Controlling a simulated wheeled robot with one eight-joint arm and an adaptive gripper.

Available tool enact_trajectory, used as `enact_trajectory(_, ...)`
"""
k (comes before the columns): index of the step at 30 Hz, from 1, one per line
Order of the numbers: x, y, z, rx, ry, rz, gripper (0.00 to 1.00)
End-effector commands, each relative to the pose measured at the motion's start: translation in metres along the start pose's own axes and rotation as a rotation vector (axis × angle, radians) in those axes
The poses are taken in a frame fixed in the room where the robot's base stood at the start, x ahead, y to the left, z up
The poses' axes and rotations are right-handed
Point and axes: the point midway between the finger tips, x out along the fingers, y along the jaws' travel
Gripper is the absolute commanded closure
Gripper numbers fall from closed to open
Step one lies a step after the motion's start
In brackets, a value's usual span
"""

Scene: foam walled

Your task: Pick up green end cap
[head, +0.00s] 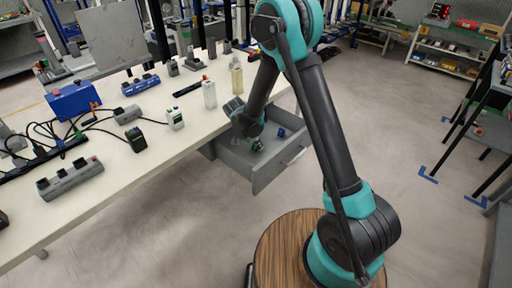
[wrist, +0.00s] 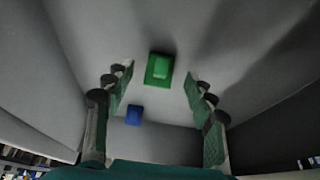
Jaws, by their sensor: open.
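The green end cap (wrist: 159,69) lies on the floor of the open grey drawer (head: 266,174). In the wrist view it shows beyond and between the spread fingers of my gripper (wrist: 159,85). Both fingers stand apart from it, one to each side, with nothing between them. In the head view my gripper (head: 252,140) reaches down into the drawer, and a small green patch, likely the end cap, shows by its fingertips.
A small blue block (wrist: 134,115) lies in the same drawer near the cap; it also shows in the head view (head: 281,132). Drawer walls rise close around my gripper. The white workbench (head: 110,178) beside it holds several devices, bottles and cables.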

Motion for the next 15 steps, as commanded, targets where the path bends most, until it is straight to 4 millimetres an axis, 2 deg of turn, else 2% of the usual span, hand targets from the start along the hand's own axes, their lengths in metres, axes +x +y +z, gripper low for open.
enact_trajectory(6, 0.023, 0.0, 0.0, 0.0, 0.0, 0.0, 0.45)
enact_trajectory(14, 0.025, 0.0, 0.0, 0.0, 0.0, 0.0, 0.45)
enact_trajectory(15, 0.025, 0.0, 0.0, 0.0, 0.0, 0.0, 0.47)
